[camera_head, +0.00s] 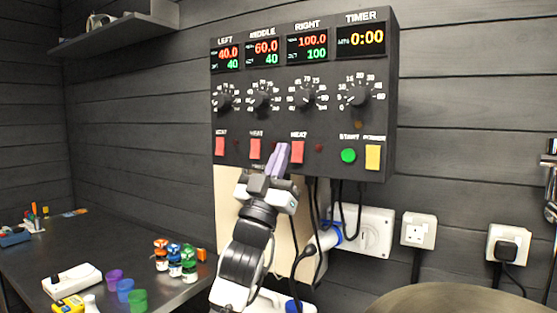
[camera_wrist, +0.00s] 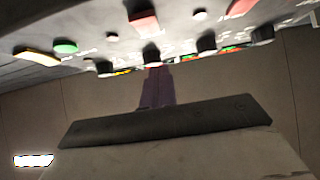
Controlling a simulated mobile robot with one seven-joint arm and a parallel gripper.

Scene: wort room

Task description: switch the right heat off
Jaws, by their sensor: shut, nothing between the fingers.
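The control panel (camera_head: 330,120) is a dark box on the wall. The right heat switch (camera_head: 298,151) is a red rocker under the RIGHT dial (camera_head: 308,98); it also shows in the wrist view (camera_wrist: 143,22). The RIGHT display (camera_head: 307,47) reads 100.0 over 100. My gripper (camera_head: 283,147) is shut and empty, its purple fingers pointing up at the panel just left of the right heat switch. In the wrist view the fingers (camera_wrist: 157,72) lie below that switch. I cannot tell whether they touch the panel, nor which way the rocker is tilted.
The middle heat switch (camera_head: 255,149) is close on the left, the left one (camera_head: 220,146) further. The green start button (camera_head: 348,156) and yellow switch (camera_head: 373,157) are to the right. Cables hang below the panel. Cups and small bottles (camera_head: 174,261) stand on the table (camera_head: 50,262).

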